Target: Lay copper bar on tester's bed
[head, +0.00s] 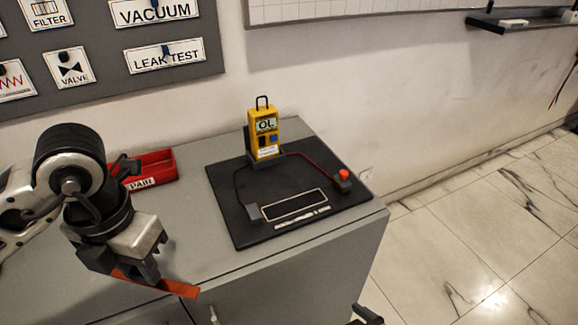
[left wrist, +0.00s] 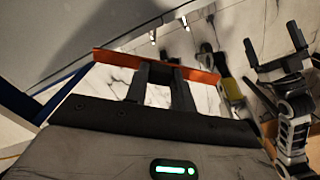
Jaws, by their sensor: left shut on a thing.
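My left gripper (head: 138,270) is shut on the copper bar (head: 180,288), an orange-brown strip. It holds the bar over the front left of the grey cabinet. In the left wrist view the bar (left wrist: 200,75) lies across the fingertips (left wrist: 160,72) and sticks out on both sides. The tester's bed (head: 295,206) is a white-outlined dark rectangle on a black board (head: 230,186), to the right of the gripper, and it is empty. A yellow meter (head: 264,137) reading "OL" stands behind it. My right gripper (left wrist: 276,55) shows open and empty in the left wrist view.
A grey block (head: 254,213) sits at the bed's left end and a red-topped post (head: 344,180) at its right, both wired to the meter. A red "REPAIR" bin (head: 152,166) stands behind my left arm. The cabinet top (head: 190,225) between bin and board is clear.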

